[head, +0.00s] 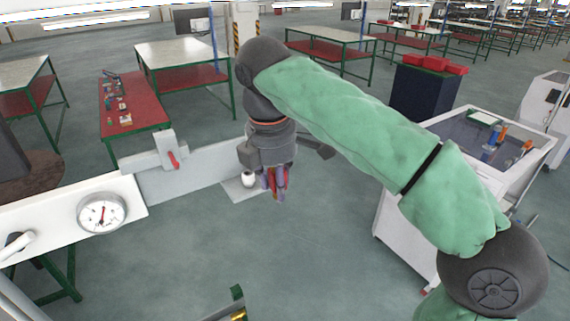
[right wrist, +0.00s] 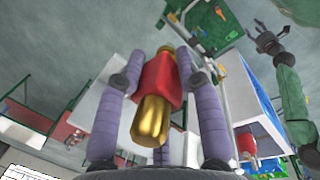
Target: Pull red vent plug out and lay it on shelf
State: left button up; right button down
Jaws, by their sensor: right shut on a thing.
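My right gripper (head: 274,190) hangs fingers-down near the middle of the head view. It is shut on the red vent plug (head: 284,178), mostly hidden by its fingers there. The right wrist view shows the plug's red body (right wrist: 156,84) between purple fingers, with a brass-coloured end (right wrist: 150,122). The plug is in the air, apart from other surfaces as far as I can see. A small grey plate, perhaps the shelf (head: 235,190), sits just left of the gripper, with a white round fitting (head: 248,180) on it. A dark gripper (right wrist: 266,32), apparently my left, shows small in the right wrist view.
A white cart (head: 440,160) with bottles stands at right. Open floor lies below the gripper. Workbenches stand further back.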

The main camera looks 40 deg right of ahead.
jog(key=w+a+f+m, duration=0.2)
jog(key=a+f+m, duration=0.1)
jog(key=f, duration=1.2)
jog(key=w+a+f+m+g, duration=0.1)
jog(key=w+a+f+m, duration=0.2)
jog(key=f, duration=1.2)
jog(key=w+a+f+m+g, duration=0.1)
jog(key=w+a+f+m, duration=0.2)
jog(key=f, duration=1.1)
jog(key=a+m, duration=0.2)
jog(key=m, duration=0.2)
jog(key=shift+w+a+f+m, duration=0.2)
jog(key=shift+f+m, duration=0.1)
jog(key=shift+f, duration=0.1)
jog(key=shift+s, duration=0.1)
